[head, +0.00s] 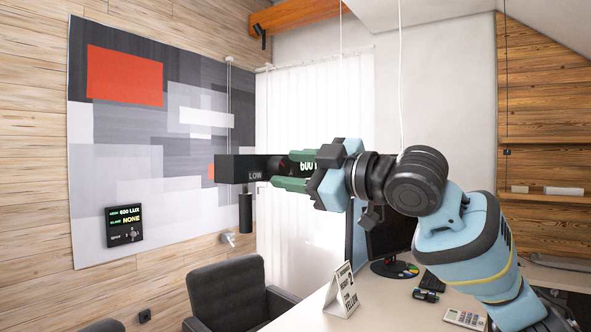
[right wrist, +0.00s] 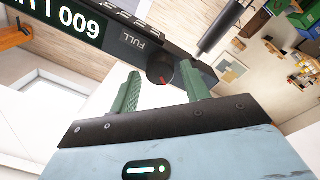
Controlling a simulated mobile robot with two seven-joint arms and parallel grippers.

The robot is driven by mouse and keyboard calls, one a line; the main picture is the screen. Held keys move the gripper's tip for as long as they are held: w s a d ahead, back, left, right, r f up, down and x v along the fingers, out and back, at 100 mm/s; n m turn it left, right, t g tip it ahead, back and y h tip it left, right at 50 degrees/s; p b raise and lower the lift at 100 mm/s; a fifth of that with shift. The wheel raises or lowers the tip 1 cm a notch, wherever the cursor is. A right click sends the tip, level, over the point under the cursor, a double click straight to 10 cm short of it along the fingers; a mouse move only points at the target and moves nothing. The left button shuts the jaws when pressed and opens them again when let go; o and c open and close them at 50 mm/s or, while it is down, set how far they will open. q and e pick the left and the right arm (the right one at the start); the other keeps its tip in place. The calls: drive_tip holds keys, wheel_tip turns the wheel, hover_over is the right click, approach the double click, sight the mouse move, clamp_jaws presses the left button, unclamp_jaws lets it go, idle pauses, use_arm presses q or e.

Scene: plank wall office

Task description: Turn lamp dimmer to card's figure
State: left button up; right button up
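The lamp (head: 237,170) is a black bar marked LOW at its left end, with a green lit readout (head: 308,166) of 600, partly covered by my gripper. In the right wrist view the lamp appears upside down, with FULL marked beside a round black dimmer knob (right wrist: 160,69) bearing a red mark. My right gripper (head: 282,169) has green fingers set apart on either side of the knob, also in the right wrist view (right wrist: 161,72). I cannot tell whether they touch it. A white tent card (head: 343,294) stands on the desk; its print is mostly too small to read. My left gripper is out of view.
A black cylinder (head: 245,212) hangs below the lamp.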

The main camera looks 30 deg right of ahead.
drive_tip(key=shift+o, duration=0.5)
drive_tip(key=v, duration=0.7)
drive_tip(key=shift+s+b, duration=0.35)
drive_tip(key=shift+s, duration=0.05)
drive_tip(key=shift+d, duration=0.15)
